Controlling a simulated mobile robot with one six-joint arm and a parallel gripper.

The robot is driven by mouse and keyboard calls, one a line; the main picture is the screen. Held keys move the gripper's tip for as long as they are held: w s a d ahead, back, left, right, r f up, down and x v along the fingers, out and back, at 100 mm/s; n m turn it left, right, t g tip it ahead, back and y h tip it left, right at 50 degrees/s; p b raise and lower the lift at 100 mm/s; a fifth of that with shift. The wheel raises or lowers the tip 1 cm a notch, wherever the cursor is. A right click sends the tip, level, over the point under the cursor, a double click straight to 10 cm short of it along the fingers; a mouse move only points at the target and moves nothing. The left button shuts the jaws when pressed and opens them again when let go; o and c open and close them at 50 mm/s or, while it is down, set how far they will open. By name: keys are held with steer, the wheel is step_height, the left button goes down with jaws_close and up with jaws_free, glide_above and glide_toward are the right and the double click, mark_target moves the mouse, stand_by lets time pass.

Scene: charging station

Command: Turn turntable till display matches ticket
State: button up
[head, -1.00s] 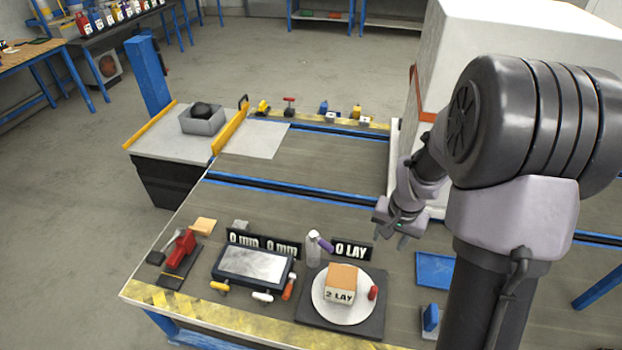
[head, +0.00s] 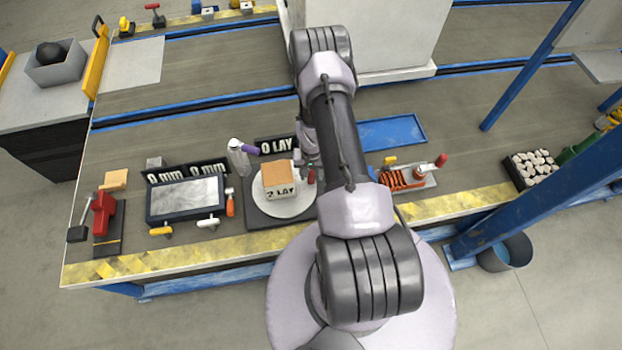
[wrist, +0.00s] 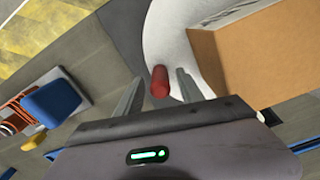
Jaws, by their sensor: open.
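The turntable (head: 285,208) is a white disc on a dark square base. An orange-topped box (head: 279,175) with "2 LAY" on its front stands on it. A black display (head: 276,146) behind reads "0 LAY". A red peg (head: 311,177) stands at the disc's right side; in the wrist view this red peg (wrist: 159,82) shows between my fingers beside the white disc (wrist: 180,52) and the box (wrist: 262,48). My gripper (wrist: 159,76) is open, a finger on each side of the peg, with gaps visible. In the head view my arm partly hides it.
A rack with orange parts (head: 402,180) lies to the right.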

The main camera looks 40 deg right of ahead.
steer(key=shift+f, duration=1.05)
steer(key=shift+c, duration=0.5)
jaws_close()
